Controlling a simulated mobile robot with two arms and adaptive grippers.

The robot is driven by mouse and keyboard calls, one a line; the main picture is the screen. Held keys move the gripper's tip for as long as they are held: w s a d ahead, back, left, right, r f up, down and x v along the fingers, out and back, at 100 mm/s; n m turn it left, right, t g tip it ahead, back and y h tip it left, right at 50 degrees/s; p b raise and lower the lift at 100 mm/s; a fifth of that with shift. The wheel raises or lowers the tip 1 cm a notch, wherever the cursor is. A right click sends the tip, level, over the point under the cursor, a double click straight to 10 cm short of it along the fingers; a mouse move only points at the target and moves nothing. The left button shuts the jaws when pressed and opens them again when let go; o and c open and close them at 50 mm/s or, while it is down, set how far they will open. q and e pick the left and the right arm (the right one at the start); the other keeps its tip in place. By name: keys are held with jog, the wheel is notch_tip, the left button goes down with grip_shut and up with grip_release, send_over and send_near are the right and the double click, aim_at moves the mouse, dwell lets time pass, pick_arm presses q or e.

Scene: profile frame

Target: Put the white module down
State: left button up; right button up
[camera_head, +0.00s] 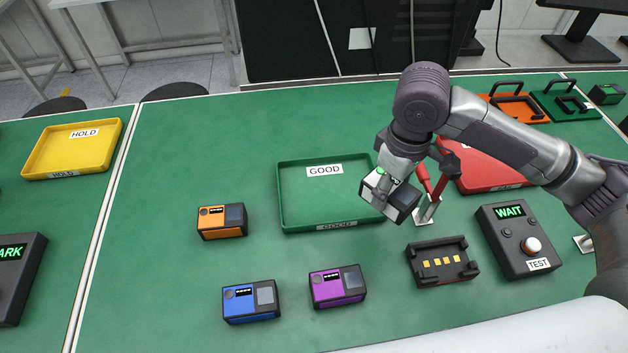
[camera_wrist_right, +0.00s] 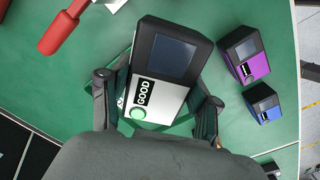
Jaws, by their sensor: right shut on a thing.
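The white module (camera_head: 378,186) has dark ends; the right wrist view shows its dark screen, a GOOD label and a green round light on its white face (camera_wrist_right: 160,98). My right gripper (camera_head: 392,176) is shut on it, with one finger on each side in the right wrist view (camera_wrist_right: 157,104). In the head view it is tilted and overlaps the right edge of the green GOOD tray (camera_head: 300,200). It appears held up; its exact height is unclear. The tray looks empty. My left gripper is not in view.
Orange (camera_head: 222,221), blue (camera_head: 251,301) and purple (camera_head: 338,287) modules stand left of and in front of the tray. A black dock (camera_head: 442,262) and a WAIT test box (camera_head: 520,240) are at right. A red-handled device (camera_head: 432,190) stands close beside my gripper.

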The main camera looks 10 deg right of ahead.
jog(key=w+d+n, duration=0.1)
jog(key=w+n, duration=0.3)
jog(key=n, duration=0.3)
jog(key=n+p, duration=0.3)
jog(key=n, duration=0.1)
send_over(330, 192)
notch_tip(330, 192, down, 7)
jog(key=shift+r, duration=0.1)
notch_tip(330, 192, down, 3)
jog(key=shift+s+f+p, duration=0.1)
jog(key=shift+p, duration=0.25)
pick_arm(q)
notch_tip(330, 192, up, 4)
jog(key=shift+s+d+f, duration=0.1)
pick_arm(e)
jog(key=shift+f, duration=0.45)
jog(key=shift+f, duration=0.1)
jog(key=o, duration=1.3)
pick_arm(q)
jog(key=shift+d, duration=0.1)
